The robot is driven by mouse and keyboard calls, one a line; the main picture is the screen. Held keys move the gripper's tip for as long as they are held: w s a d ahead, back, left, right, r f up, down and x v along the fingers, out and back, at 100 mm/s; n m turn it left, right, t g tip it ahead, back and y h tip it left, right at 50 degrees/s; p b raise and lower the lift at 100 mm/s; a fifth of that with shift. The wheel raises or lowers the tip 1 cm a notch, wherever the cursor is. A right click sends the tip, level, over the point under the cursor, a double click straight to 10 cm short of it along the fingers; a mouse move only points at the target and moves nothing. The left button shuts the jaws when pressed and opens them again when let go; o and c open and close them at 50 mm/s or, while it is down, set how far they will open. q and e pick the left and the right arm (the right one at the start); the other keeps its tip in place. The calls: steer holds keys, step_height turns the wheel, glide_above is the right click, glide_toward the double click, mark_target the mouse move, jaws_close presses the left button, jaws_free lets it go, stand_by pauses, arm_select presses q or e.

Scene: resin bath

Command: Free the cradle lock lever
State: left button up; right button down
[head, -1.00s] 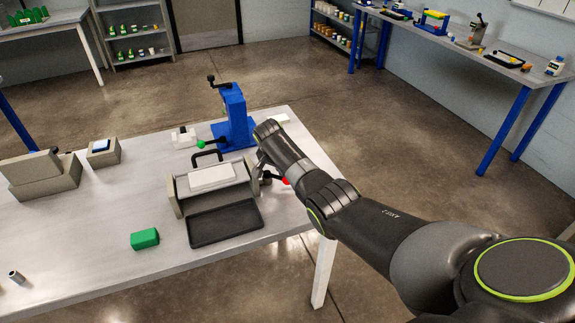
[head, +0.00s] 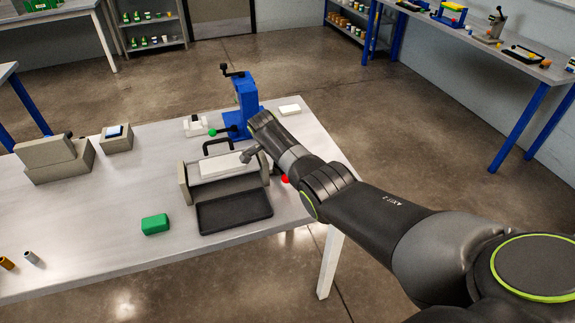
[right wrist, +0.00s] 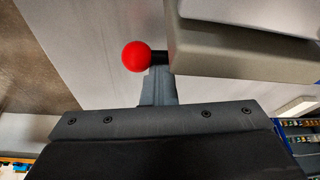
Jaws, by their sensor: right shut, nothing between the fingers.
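The cradle (head: 183,186) is a grey-ended holder on the near bench, with a pale block (head: 220,166) in it. The lock lever's red ball knob (head: 285,179) shows beside the cradle's right end, partly behind my right arm. In the right wrist view the red knob (right wrist: 137,56) is on a short dark stem just left of the cradle's grey end (right wrist: 235,55). My right gripper (head: 248,156) is shut and empty, at the cradle's right end. In the wrist view its fingertips (right wrist: 158,82) are just below the stem; contact is unclear. My left gripper is out of view.
A black tray (head: 235,211) lies before the cradle and a black handle (head: 217,144) stands behind it. A blue press (head: 247,100) with a green-knobbed lever stands behind. A green block (head: 155,224) lies front left. The bench's right edge is close to the knob.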

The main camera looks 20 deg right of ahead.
steer(key=shift+s+a, duration=0.1)
steer(key=shift+a, duration=0.05)
stand_by(0.4)
